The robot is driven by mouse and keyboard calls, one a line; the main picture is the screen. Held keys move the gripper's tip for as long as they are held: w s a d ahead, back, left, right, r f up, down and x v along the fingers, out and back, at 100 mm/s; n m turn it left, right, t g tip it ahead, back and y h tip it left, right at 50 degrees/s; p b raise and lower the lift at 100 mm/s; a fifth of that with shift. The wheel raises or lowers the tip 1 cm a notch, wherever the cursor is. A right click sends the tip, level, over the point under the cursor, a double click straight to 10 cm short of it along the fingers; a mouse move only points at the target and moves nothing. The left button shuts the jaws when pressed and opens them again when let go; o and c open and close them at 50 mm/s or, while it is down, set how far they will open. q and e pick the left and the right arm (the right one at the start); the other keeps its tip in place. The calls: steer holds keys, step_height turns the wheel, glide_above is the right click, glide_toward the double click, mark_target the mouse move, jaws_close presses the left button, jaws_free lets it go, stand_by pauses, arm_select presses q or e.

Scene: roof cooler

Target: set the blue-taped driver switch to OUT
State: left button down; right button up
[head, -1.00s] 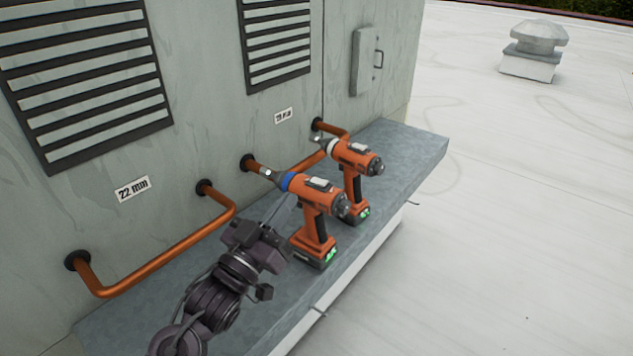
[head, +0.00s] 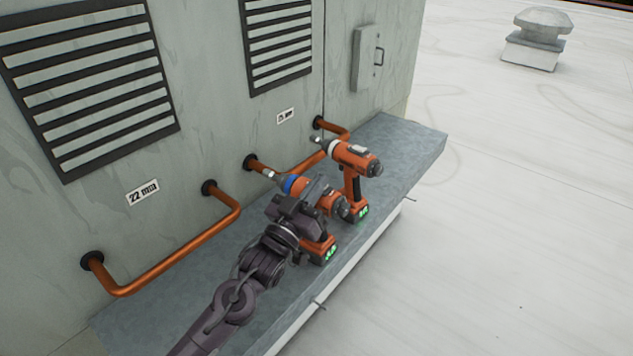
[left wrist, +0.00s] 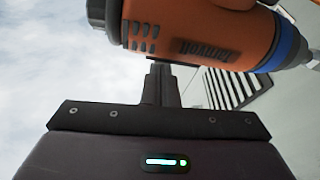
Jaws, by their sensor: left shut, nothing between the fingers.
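The blue-taped driver (head: 328,203) is orange and stands upright on its battery, with a blue band behind its nose, which points at the wall. In the left wrist view its orange body (left wrist: 200,30) and blue band (left wrist: 287,42) fill the top. My left gripper (head: 318,192) is shut and empty, over the driver's body. In the left wrist view its closed fingers (left wrist: 160,82) reach the edge of the body; I cannot tell whether they touch. The gripper covers the driver's top, and I cannot make out the switch or its setting. My right gripper is not in view.
A second orange driver (head: 353,160) with a white band stands just behind, to the right. Copper pipes (head: 180,252) run from the grey wall along the ledge (head: 405,150). A grey box with a handle (head: 367,58) is on the wall. The roof at right is open.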

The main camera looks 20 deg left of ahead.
arm_select(q)
steer(key=shift+f, duration=0.25)
steer(key=shift+d+f+b, duration=0.1)
steer(key=shift+f+b, duration=0.25)
steer(key=shift+f, duration=0.1)
steer(key=shift+f+m, duration=0.1)
steer(key=shift+m, duration=0.2)
steer(key=shift+s, duration=0.1)
